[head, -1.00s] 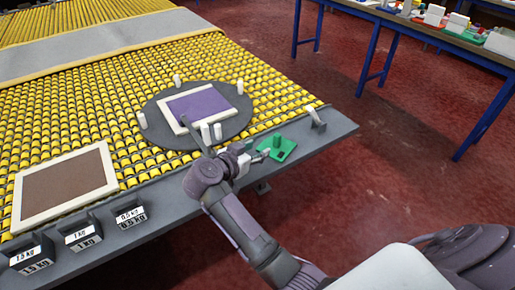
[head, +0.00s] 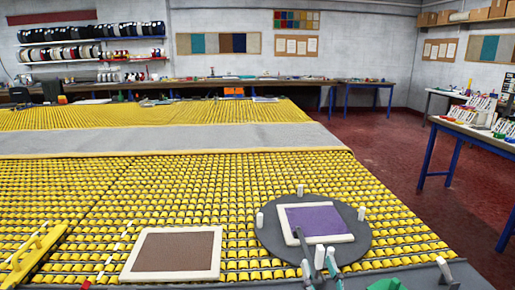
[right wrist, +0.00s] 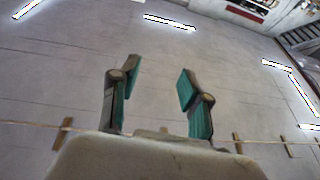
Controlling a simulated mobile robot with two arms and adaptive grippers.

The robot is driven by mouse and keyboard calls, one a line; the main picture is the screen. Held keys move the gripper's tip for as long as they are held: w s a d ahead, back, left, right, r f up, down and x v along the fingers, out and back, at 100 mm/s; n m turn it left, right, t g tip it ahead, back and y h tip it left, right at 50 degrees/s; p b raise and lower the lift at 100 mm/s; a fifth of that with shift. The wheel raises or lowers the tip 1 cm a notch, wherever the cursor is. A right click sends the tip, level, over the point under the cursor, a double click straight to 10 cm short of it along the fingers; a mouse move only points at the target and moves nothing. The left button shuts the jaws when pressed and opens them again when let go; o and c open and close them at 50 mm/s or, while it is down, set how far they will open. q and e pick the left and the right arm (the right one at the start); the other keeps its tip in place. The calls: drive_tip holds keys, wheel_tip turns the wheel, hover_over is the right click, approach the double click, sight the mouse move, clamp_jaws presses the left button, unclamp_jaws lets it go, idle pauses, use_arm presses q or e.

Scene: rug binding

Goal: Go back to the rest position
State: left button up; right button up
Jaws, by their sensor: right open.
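My right gripper (head: 322,271) shows at the bottom middle of the head view, only its fingertips in frame, in front of the round grey disc's near edge. In the right wrist view its two teal-padded fingers (right wrist: 157,95) are apart with nothing between them, and they point up toward the ceiling. My left gripper is not in view.
The grey disc (head: 272,238) carries a purple panel in a cream frame (head: 314,219) and several white pegs. A brown panel in a cream frame (head: 172,251) lies on the yellow roller table (head: 110,190). A side table (head: 475,133) stands right, beyond red floor.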

drive_tip(key=s+a+f+n+g+y, duration=0.2)
drive_tip(key=s+a+f+n+g, duration=0.15)
drive_tip(key=s+f+g, duration=1.05)
drive_tip(key=s+d+f+m+g+h, duration=0.4)
drive_tip(key=s+d+f+h, duration=0.2)
drive_tip(key=s+d+f, duration=0.6)
wheel_tip(320, 180, down, 22)
drive_tip(key=s+a+g, duration=0.1)
drive_tip(key=s+g, duration=0.1)
drive_tip(key=s+d+f+n, duration=0.1)
drive_tip(key=s+d+f, duration=0.1)
drive_tip(key=s+f, duration=1.4)
drive_tip(key=shift+s+d+f+g+p, duration=0.35)
drive_tip(key=shift+d+f+g+p, duration=0.05)
drive_tip(key=shift+p, duration=0.05)
